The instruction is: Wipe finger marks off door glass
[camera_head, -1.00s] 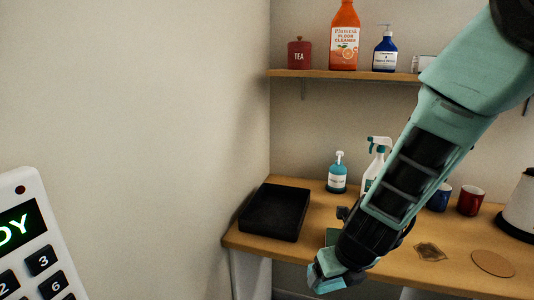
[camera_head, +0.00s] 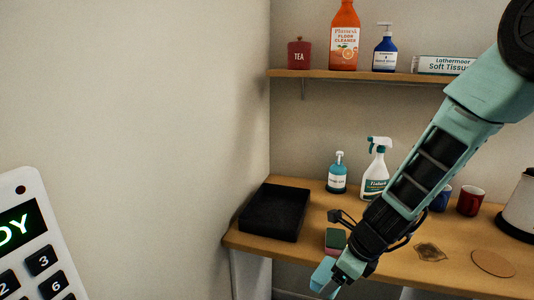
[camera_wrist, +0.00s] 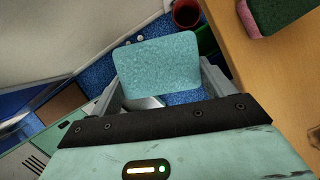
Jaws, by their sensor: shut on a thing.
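My gripper (camera_head: 336,284) hangs low, just off the front edge of the wooden counter. It is shut on a light blue cloth (camera_wrist: 165,62), which shows flat and roughly rectangular between the fingers in the wrist view. In the head view the cloth (camera_head: 322,273) is a small light blue patch at the gripper's end. A white spray bottle with a green trigger (camera_head: 376,178) stands upright on the counter behind my arm. A green and pink sponge (camera_head: 335,239) lies near the counter's front edge. No door glass can be made out.
A black tray (camera_head: 274,212) sits at the counter's left end by the wall. A teal pump bottle (camera_head: 338,174), a red mug (camera_head: 470,201) and a round cork mat (camera_head: 493,263) are also on the counter. A keypad (camera_head: 38,238) stands at the near left. A shelf (camera_head: 330,74) runs above.

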